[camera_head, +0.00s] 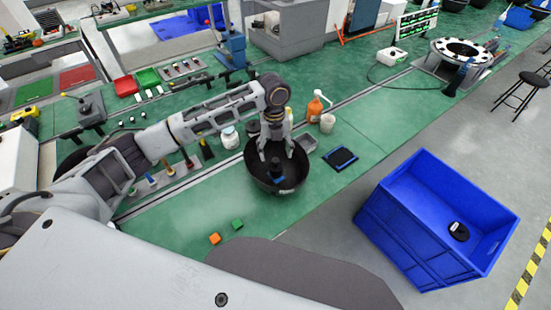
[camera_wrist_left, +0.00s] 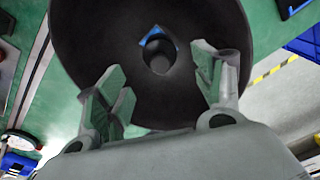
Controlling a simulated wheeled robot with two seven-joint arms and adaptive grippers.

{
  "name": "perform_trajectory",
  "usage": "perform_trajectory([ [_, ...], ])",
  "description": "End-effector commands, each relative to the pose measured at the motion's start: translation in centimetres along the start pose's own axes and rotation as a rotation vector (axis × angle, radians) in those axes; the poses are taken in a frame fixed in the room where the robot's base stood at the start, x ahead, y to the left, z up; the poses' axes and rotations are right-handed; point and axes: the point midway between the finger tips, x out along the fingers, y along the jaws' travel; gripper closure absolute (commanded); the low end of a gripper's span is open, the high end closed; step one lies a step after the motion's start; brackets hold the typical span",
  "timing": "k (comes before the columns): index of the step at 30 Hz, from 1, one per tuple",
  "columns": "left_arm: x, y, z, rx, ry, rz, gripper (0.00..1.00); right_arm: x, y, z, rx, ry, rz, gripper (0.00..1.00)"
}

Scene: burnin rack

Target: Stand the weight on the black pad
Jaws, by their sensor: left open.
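A dark, roughly cylindrical piece (camera_head: 277,168), which looks like the weight, is in the black round bowl (camera_head: 298,183) on the green bench. In the left wrist view the dark piece (camera_wrist_left: 158,57) has a blue patch (camera_wrist_left: 152,36) beside it. My left gripper (camera_head: 276,157) is open, its fingers pointing down over the bowl. In the left wrist view the gripper (camera_wrist_left: 160,90) has its fingers wide apart with nothing between them. The black pad (camera_head: 341,158), edged in blue, lies flat right of the bowl. Its top is bare. My right gripper is not in view.
A small grey tray (camera_head: 306,143), a beige cup (camera_head: 327,123) and an orange pump bottle (camera_head: 315,107) stand behind the bowl. Orange (camera_head: 214,239) and green (camera_head: 237,224) blocks lie in front. A blue crate (camera_head: 410,235) holding a black object (camera_head: 459,231) stands at right.

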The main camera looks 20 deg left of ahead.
Motion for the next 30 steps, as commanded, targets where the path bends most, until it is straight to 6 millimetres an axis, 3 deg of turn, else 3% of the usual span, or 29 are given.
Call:
perform_trajectory([
  [3, -1.6, 0.0, 0.1, 0.0, -0.003, -0.001, 0.32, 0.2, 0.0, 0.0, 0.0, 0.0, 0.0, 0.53],
  [10, -3.2, 0.0, 0.0, -0.001, -0.001, 0.0, 0.32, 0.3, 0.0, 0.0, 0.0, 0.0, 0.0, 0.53],
  [30, -3.5, 0.0, 0.0, -0.001, 0.0, 0.0, 0.32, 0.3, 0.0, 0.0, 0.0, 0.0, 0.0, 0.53],
])
